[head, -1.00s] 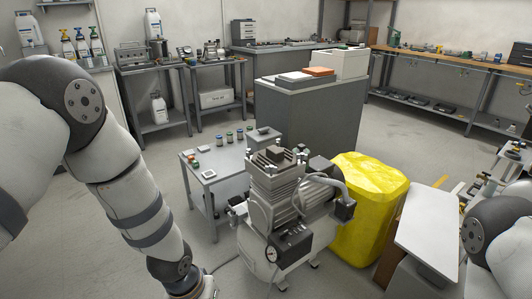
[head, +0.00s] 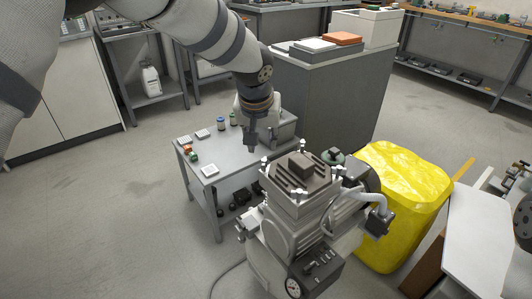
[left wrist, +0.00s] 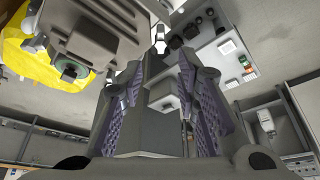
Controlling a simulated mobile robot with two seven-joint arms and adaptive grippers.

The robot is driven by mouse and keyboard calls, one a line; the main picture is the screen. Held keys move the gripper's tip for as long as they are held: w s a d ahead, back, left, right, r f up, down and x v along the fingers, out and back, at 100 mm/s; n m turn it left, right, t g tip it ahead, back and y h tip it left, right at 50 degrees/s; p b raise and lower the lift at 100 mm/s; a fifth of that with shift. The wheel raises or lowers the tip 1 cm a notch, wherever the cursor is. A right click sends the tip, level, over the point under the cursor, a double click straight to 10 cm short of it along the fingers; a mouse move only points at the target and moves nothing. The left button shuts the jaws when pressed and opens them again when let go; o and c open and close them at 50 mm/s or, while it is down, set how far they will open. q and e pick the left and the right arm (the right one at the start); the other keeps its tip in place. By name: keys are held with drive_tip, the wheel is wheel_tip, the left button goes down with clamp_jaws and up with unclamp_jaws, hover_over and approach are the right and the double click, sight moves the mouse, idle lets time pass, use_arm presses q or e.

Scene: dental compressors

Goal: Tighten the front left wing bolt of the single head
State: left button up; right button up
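The single head (head: 298,172) is the finned grey top of a compressor in the middle of the head view. Small pale wing bolts show at its corners: one at the left corner (head: 265,171) and one at the near corner (head: 301,194). I cannot tell their tightness. My left gripper (head: 251,150) points down just behind and left of the head, apart from the bolts as far as I can see. In the left wrist view, its purple-padded fingers (left wrist: 163,95) are parted with nothing held. The head's dark body (left wrist: 95,30) shows there at upper left. My right gripper is out of view.
A small grey table (head: 214,178) with little jars and trays stands behind left of the compressor. A yellow covered bin (head: 405,185) stands close on its right. A grey cabinet (head: 335,105) is behind. The floor at left is clear.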

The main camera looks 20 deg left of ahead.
sight(264, 160)
use_arm(q)
drive_tip(key=b+x, duration=0.1)
drive_tip(key=x, duration=0.6)
drive_tip(key=shift+s+f, duration=0.15)
drive_tip(key=shift+f, duration=0.05)
drive_tip(key=shift+w+f, duration=0.4)
drive_tip(key=shift+f, duration=0.1)
clamp_jaws()
